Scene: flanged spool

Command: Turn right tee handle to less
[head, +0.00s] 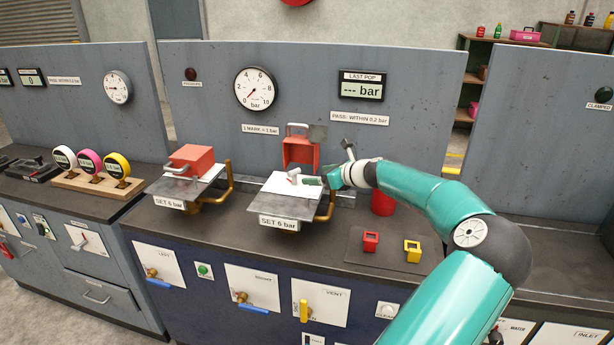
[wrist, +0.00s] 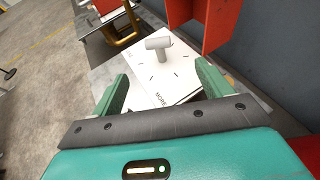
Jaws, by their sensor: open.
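The right tee handle (wrist: 159,47) is a pale grey T-shaped knob on a white plate (wrist: 150,76) with short dial marks and the word MORE. In the head view the handle (head: 294,173) stands on the right stand, labelled SET 6 bar (head: 279,224). My gripper (wrist: 158,88) is open, its two green fingers apart on either side of the plate's near part. The handle lies beyond the fingertips in the wrist view, and nothing is between the fingers. In the head view my gripper (head: 318,181) is at the plate's right side, just right of the handle.
An open red cover (head: 300,152) stands right behind the plate. The left stand, SET 5 bar, has a closed red cover (head: 192,158). A red cylinder (head: 383,203) and red and yellow tags (head: 412,250) are on the bench to the right. A gauge (head: 255,89) hangs on the back panel.

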